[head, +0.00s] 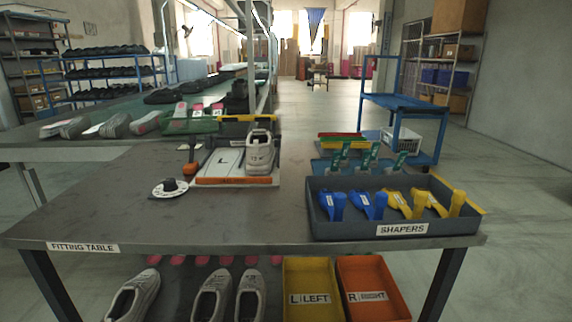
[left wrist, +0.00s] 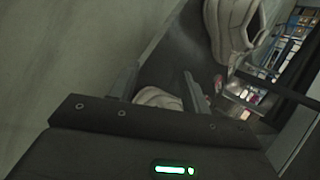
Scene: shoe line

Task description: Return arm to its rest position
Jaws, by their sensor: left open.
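My left gripper (left wrist: 160,79) is open in the left wrist view, with its two dark fingers apart. A pale shoe (left wrist: 158,97) shows in the gap between the fingers, partly hidden by the gripper body; it looks beyond them, not gripped. Another pale shoe (left wrist: 228,32) shows at the top of that view, apart from the fingers. Neither of my arms shows in the head view, and my right gripper is in no view.
The fitting table (head: 110,215) holds a white board with a grey shoe (head: 260,152), a dial (head: 170,187) and a shapers tray (head: 400,231). Below are several shoes, a yellow bin (head: 309,275) and an orange bin (head: 372,275). The table's front left is clear.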

